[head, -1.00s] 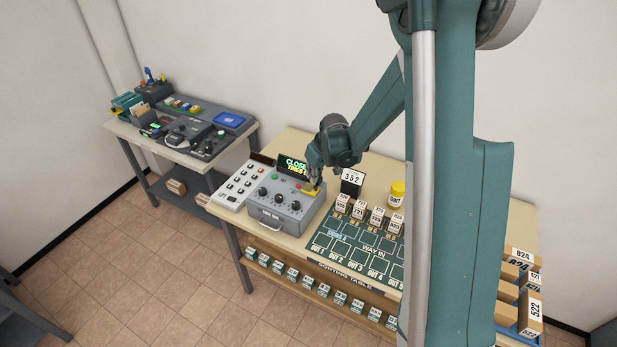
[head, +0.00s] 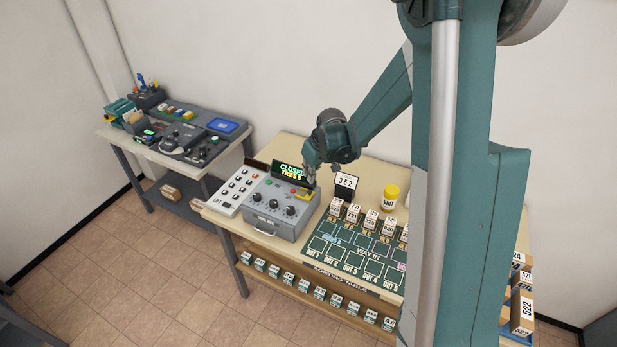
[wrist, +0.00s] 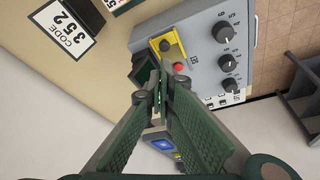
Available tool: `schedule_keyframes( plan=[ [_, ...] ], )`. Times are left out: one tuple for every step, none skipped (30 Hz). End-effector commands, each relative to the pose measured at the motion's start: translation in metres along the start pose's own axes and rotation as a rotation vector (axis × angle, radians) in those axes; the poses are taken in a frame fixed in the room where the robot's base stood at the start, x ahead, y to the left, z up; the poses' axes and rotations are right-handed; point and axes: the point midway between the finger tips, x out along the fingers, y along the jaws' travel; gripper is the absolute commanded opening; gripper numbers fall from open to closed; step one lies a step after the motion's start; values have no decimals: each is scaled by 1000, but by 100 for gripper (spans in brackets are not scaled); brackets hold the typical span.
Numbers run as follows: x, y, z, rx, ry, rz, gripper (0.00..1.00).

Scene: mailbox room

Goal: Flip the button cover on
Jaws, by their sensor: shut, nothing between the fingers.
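The button cover (wrist: 181,44) is a yellow frame on the grey control box (wrist: 203,40), around a dark round button (wrist: 165,45). Whether the cover is up or down is hard to tell.
A display (head: 291,174) reading "CLOSED" stands behind the box. A keypad (head: 238,190) is on its left. A "352" code sign (head: 346,185) and a yellow-capped jar (head: 390,196) stand to the right. The sorting mat (head: 350,250) lies in front of them.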

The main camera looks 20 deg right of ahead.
Motion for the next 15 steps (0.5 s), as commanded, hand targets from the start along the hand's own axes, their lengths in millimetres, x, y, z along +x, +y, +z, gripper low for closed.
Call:
schedule_keyframes(
  plan=[
    [-10, 0, 0, 0, 0, 0, 0],
    [-14, 0, -1, 0, 0, 0, 0],
    [-19, 0, -1, 0, 0, 0, 0],
    [-22, 0, -1, 0, 0, 0, 0],
    [-26, 0, -1, 0, 1, 0, 0],
    [-30, 0, -1, 0, 1, 0, 0],
    [-33, 0, -1, 0, 1, 0, 0],
    [-36, 0, -1, 0, 1, 0, 0],
    [-39, 0, -1, 0, 1, 0, 0],
    [-41, 0, -1, 0, 1, 0, 0],
    [-42, 0, -1, 1, 1, 0, 0],
    [-44, 0, -1, 1, 1, 0, 0],
    [-45, 0, -1, 1, 1, 0, 0],
    [-46, 0, -1, 1, 1, 0, 0],
    [-47, 0, -1, 1, 1, 0, 0]
  ],
)
